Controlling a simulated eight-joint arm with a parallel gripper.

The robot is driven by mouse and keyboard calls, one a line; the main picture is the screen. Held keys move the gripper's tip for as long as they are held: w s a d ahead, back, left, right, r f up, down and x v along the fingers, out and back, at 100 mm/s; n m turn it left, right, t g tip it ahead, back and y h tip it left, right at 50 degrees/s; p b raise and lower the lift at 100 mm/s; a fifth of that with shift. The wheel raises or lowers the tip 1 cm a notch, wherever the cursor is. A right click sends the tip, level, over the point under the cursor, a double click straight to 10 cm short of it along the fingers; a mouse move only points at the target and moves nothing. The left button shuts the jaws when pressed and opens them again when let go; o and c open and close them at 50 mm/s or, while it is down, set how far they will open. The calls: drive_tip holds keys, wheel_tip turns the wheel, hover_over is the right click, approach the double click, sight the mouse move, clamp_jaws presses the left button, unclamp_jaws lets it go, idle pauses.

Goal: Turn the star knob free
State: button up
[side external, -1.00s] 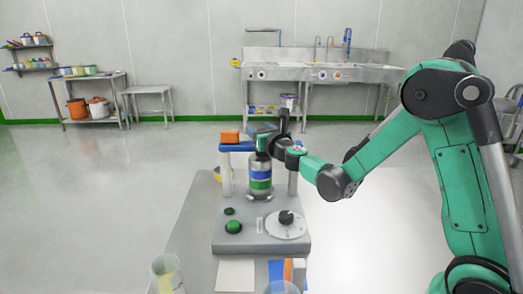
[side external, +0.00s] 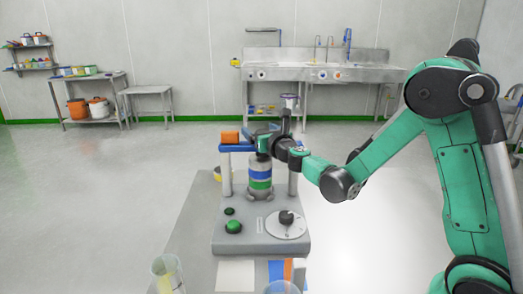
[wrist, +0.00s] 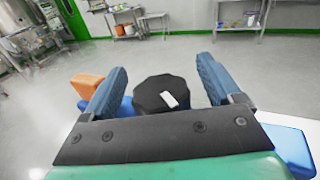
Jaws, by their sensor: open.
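The star knob (wrist: 158,92) is black with a white mark on its top. In the wrist view it sits between the two blue fingers of my open gripper (wrist: 160,88), with a gap visible on each side. In the side view my gripper (side external: 264,144) is at the blue crossbar (side external: 236,148) of the small machine, above the banded vessel (side external: 259,178). The knob cannot be made out there behind my gripper.
An orange block (side external: 230,136) sits on the crossbar's left end. The machine's grey base (side external: 262,244) carries a dial (side external: 286,222) and a green button (side external: 234,227). A clear beaker (side external: 166,272) stands at the front left. Sinks (side external: 320,72) line the back wall.

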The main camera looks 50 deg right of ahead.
drive_tip(key=v, duration=0.5)
